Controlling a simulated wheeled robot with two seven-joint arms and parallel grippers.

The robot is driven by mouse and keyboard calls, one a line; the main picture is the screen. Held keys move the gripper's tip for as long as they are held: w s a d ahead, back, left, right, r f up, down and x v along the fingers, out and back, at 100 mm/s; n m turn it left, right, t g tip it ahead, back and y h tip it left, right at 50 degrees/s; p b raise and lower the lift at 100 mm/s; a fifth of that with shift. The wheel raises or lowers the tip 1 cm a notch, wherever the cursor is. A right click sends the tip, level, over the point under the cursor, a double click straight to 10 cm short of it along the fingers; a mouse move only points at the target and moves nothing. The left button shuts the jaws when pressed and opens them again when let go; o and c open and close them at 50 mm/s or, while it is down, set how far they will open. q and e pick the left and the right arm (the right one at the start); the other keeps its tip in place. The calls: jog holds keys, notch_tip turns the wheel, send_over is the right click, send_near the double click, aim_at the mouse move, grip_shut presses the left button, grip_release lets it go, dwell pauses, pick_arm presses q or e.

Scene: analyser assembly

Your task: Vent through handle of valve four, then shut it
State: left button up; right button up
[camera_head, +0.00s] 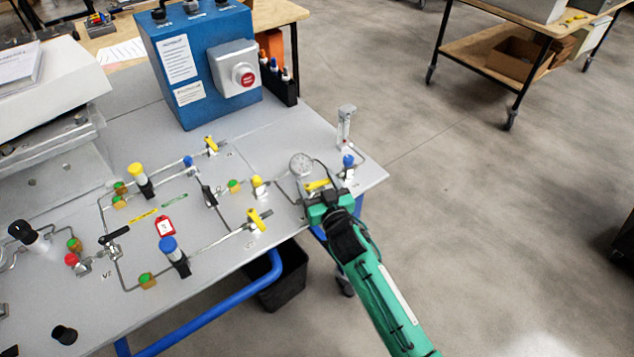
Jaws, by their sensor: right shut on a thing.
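A grey panel (205,270) carries thin metal tubing and several valves. At its right end, a yellow valve handle (317,185) sits just below a round gauge (301,164). My right gripper (328,198), green and black, reaches in from the lower right and is shut on this handle. Its jaws hide part of the handle and the valve body, and I cannot read a number tag there. Other yellow handles are at the front edge (259,219) and toward the back (211,145). My left gripper is out of view.
A blue box with a red button (243,79) stands at the back. A clear flowmeter (346,124) and a blue-topped fitting (348,162) stand close to my right gripper. Open floor lies to the right.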

jog(key=shift+r, duration=0.1)
jog(key=n+y+p, duration=0.1)
jog(key=g+y+p, duration=0.1)
jog(key=p, duration=0.1)
jog(key=shift+w+r+n, duration=0.15)
jog(key=shift+w+n, duration=0.05)
jog(key=shift+n, duration=0.2)
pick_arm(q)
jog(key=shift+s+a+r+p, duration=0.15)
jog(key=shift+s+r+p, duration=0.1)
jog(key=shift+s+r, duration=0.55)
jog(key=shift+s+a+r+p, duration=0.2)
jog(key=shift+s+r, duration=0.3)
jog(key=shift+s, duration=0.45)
pick_arm(e)
jog(key=shift+w+a+f+n+g+y, duration=0.1)
jog(key=shift+n+g+y, duration=0.2)
jog(key=shift+y, duration=0.2)
jog(key=shift+a+f+n+g+y, duration=0.1)
jog(key=shift+n+g+y, duration=0.2)
jog(key=shift+y, duration=0.2)
jog(key=o, duration=1)
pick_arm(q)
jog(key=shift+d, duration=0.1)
pick_arm(e)
jog(key=shift+d+f, duration=0.1)
